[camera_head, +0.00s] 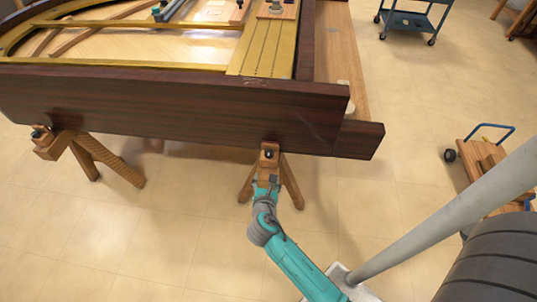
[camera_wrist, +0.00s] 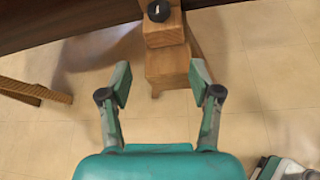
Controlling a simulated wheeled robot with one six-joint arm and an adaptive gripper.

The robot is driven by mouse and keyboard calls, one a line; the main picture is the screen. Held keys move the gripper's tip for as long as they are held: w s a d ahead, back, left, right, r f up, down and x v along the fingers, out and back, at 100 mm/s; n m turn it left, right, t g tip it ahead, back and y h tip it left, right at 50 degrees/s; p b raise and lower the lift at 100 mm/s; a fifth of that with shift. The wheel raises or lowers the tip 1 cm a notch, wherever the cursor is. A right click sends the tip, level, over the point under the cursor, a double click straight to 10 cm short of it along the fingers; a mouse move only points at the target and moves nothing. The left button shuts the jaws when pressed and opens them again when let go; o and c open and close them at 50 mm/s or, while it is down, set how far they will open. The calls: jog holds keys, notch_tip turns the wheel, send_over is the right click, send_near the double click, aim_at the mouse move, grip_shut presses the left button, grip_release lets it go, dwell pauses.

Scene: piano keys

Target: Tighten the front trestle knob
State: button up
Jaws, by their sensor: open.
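The front trestle (camera_head: 290,182) is wooden and stands under the near side of the dark piano case (camera_head: 190,110). Its black round knob (camera_head: 268,153) sits on the top block; in the wrist view the knob (camera_wrist: 158,11) is at the top edge, partly cut off, with a pale line on its face. My gripper (camera_wrist: 159,82) is open and empty, its two fingers apart on either side of the lower part of the trestle, short of the knob. In the head view my arm reaches up to the trestle and hides part of it.
Another wooden trestle (camera_head: 90,155) stands at the left under the case. A wooden dolly with a blue handle (camera_head: 485,152) is at the right, and a blue cart (camera_head: 412,20) is at the back right. The floor around the trestle is clear.

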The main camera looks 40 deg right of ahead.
aim_at(268, 154)
jog(key=shift+n+g+h, duration=0.3)
jog(key=shift+n+h, duration=0.3)
jog(key=shift+h, duration=0.1)
jog(key=r+x, duration=0.1)
jog(key=x, duration=0.3)
jog(key=w+x, duration=0.1)
jog(key=x, duration=0.3)
jog(key=r+x, duration=0.1)
jog(key=x, duration=0.4)
jog(key=shift+w+d+r, duration=0.25)
jog(key=c, duration=1.1)
